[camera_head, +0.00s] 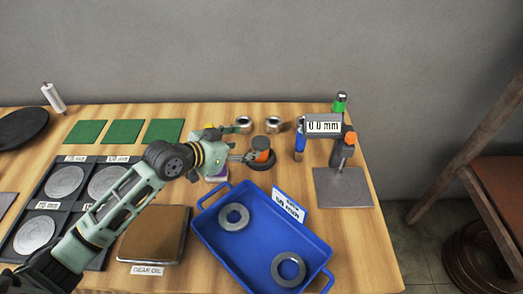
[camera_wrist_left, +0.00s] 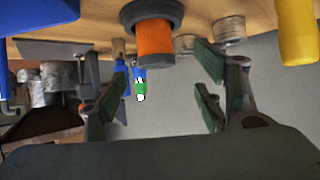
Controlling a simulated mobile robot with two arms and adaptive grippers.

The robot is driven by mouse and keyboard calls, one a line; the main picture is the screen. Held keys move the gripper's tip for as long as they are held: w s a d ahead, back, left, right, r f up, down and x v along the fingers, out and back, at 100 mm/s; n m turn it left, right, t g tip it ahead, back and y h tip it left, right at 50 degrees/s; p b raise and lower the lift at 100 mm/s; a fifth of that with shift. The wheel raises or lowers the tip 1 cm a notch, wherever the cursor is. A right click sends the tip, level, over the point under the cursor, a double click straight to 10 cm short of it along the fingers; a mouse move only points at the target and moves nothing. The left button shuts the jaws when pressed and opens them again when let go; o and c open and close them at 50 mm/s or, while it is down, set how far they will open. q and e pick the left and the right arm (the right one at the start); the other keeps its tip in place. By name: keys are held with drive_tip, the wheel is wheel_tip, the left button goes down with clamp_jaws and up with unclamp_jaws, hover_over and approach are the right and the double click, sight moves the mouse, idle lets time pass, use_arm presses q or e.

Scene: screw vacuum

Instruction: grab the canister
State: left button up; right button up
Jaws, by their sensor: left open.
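The canister (camera_head: 262,157), orange with a dark top and dark base, stands on the wooden table just right of my left gripper (camera_head: 246,143). It also shows in the left wrist view (camera_wrist_left: 153,38), upside down, ahead of the fingers. My left gripper (camera_wrist_left: 158,100) is open, its two green fingers spread with nothing between them. In the head view the fingers reach toward the canister, and part of its left side is close behind or beside the lower finger. I cannot tell whether they touch. My right gripper is in neither view.
A blue tray (camera_head: 222,258) with two metal rings stands in front of the canister. Two silver cylinders (camera_head: 273,125) stand behind it. A gauge stand (camera_head: 342,190) with a 0.0 mm display (camera_head: 323,127) is to the right. A yellow object (camera_wrist_left: 298,32) shows at the wrist view's edge.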

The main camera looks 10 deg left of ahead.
sight(254, 147)
use_arm(q)
drive_tip(key=shift+w+d+f, duration=0.3)
drive_tip(key=shift+w+d, duration=0.2)
drive_tip(key=shift+d, duration=0.05)
drive_tip(key=x, duration=0.2)
drive_tip(key=p+x, duration=0.1)
drive_tip(key=x, duration=0.2)
drive_tip(key=shift+s+f, duration=0.15)
drive_tip(key=shift+f, duration=0.3)
drive_tip(key=c, duration=1.3)
